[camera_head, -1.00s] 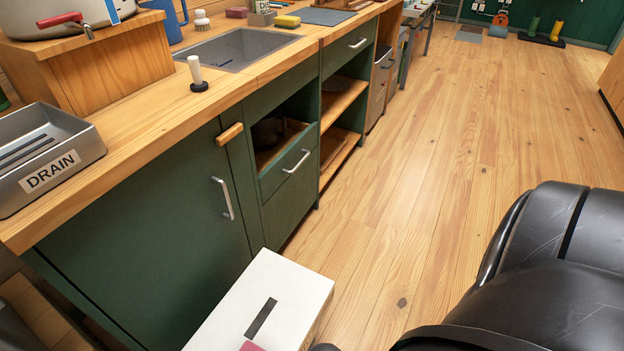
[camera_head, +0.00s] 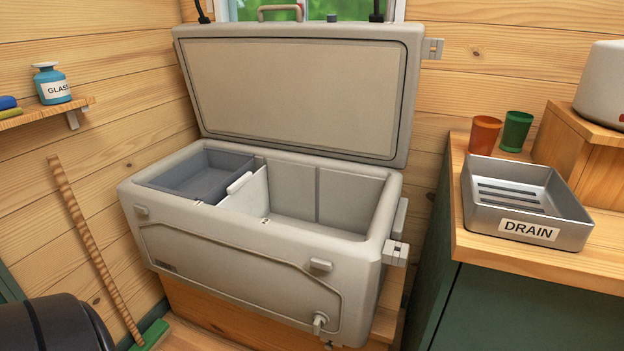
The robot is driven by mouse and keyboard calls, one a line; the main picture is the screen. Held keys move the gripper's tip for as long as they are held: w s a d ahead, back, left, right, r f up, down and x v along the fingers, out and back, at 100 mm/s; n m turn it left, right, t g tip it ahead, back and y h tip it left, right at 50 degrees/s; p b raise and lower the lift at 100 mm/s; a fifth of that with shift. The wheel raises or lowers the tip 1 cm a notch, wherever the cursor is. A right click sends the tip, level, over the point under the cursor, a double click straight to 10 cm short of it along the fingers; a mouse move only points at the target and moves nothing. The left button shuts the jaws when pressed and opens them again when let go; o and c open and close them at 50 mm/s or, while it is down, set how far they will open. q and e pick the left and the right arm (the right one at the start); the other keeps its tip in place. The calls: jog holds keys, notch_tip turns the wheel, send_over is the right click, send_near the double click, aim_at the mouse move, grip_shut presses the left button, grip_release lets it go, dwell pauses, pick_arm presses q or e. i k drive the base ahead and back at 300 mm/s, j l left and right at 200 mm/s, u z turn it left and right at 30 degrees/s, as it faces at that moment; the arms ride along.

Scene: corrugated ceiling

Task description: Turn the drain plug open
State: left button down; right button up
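A large light-grey cooler (camera_head: 235,238) stands against the wooden wall with its lid (camera_head: 295,95) raised. A small pale drain plug (camera_head: 320,323) sticks out low on the right part of the cooler's front. Its lower end is close to the bottom edge of the cooler, and whether it is open or shut cannot be told. Inside the cooler are a dark grey tray (camera_head: 190,177) at the left and a white divider (camera_head: 245,190); the right part looks empty. Neither of my grippers is in view. A black part of my own body shows at the bottom left.
A metal tray labelled DRAIN (camera_head: 528,210) sits on the wooden counter (camera_head: 475,245) at the right, near an orange cup (camera_head: 485,134) and a green cup (camera_head: 516,131). A broom (camera_head: 95,245) leans at the left. A narrow gap separates cooler and counter.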

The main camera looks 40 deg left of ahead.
aim_at(318, 321)
jog(key=u, duration=1.55)
